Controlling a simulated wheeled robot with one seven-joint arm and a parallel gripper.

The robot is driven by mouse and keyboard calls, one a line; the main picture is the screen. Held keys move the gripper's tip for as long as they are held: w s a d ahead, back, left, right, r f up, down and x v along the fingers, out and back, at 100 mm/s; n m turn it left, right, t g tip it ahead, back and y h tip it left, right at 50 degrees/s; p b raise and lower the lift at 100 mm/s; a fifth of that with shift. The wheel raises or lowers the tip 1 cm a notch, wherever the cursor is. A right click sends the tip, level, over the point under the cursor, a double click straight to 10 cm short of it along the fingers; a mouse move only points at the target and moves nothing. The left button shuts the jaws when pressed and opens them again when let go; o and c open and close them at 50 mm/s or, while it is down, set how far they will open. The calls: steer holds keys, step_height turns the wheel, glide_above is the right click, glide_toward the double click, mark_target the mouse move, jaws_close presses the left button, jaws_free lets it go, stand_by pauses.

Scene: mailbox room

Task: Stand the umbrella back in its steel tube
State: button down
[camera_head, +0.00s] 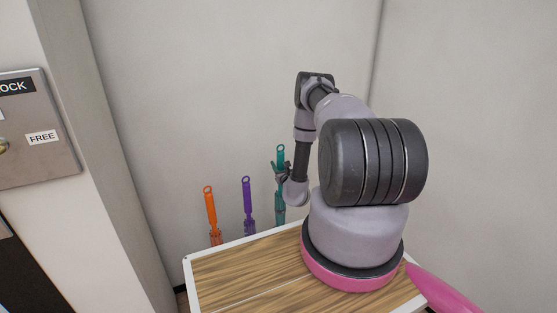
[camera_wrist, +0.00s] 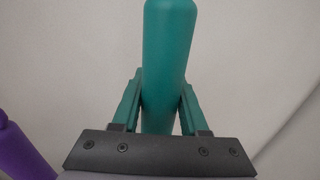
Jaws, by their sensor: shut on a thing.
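The teal umbrella (camera_head: 280,153) stands upright near the back wall in the head view, its looped handle at the top. My gripper (camera_head: 281,173) is shut on it just below the handle. In the wrist view the teal umbrella (camera_wrist: 168,50) runs up between the two fingers of my gripper (camera_wrist: 160,100), which press on it from both sides. The umbrella's lower end is hidden in the head view. I see no steel tube clearly; whether one is below the umbrella I cannot tell.
An orange umbrella (camera_head: 211,204) and a purple umbrella (camera_head: 247,195) stand upright left of the teal one, their lower ends hidden. The purple one also shows at the wrist view's lower left (camera_wrist: 22,152). A grey metal panel (camera_head: 45,160) is on the left wall.

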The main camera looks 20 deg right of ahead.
step_height(320, 180, down, 8)
steer(key=shift+r, duration=0.15)
stand_by(0.4)
steer(key=shift+c, duration=1.8)
jaws_free()
steer(key=s+a, duration=0.1)
steer(key=s, duration=0.9)
steer(key=shift+s+a, duration=0.2)
steer(key=shift+s, duration=0.15)
steer(key=shift+s, duration=0.1)
